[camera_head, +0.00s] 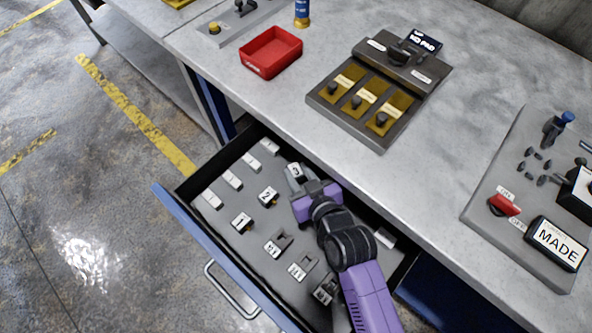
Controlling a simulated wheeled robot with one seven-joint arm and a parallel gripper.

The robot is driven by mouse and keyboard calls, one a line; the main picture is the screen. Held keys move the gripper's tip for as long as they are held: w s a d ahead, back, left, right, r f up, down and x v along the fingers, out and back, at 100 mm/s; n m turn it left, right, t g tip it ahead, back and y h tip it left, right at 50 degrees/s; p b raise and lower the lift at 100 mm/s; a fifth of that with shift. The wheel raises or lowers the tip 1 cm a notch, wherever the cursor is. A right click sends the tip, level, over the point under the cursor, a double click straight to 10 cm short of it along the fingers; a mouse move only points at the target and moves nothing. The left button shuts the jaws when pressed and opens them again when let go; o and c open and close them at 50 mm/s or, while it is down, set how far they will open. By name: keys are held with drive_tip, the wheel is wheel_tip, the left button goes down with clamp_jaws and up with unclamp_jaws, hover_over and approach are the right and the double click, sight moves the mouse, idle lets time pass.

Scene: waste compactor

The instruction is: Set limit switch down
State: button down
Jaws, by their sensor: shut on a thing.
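An open drawer (262,230) with a blue front holds several small parts on a grey floor. My gripper (298,183), purple with grey fingers, reaches into the drawer from the lower right. It is shut on a small block marked 3 (295,170), which seems to be the limit switch. Its lower part is hidden, and I cannot tell whether it touches the drawer floor. Similar blocks marked 2 (267,195) and 1 (241,221) stand in line with it towards the drawer front.
White pieces (232,179) line the drawer's left side, and dark parts (303,266) its right. On the bench above are a red tray (271,53), a panel with three yellow plates (366,98) and a grey control board (520,200). The bench edge overhangs the drawer's back.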

drive_tip(key=shift+w+a+f, duration=0.3)
drive_tip(key=shift+w+f, duration=0.3)
drive_tip(key=shift+f, duration=0.1)
drive_tip(key=shift+f, duration=0.1)
drive_tip(key=c, duration=1.1)
unclamp_jaws()
drive_tip(key=shift+r, duration=0.25)
drive_tip(key=v, duration=1.2)
drive_tip(key=shift+f, duration=0.15)
drive_tip(key=shift+s, duration=0.15)
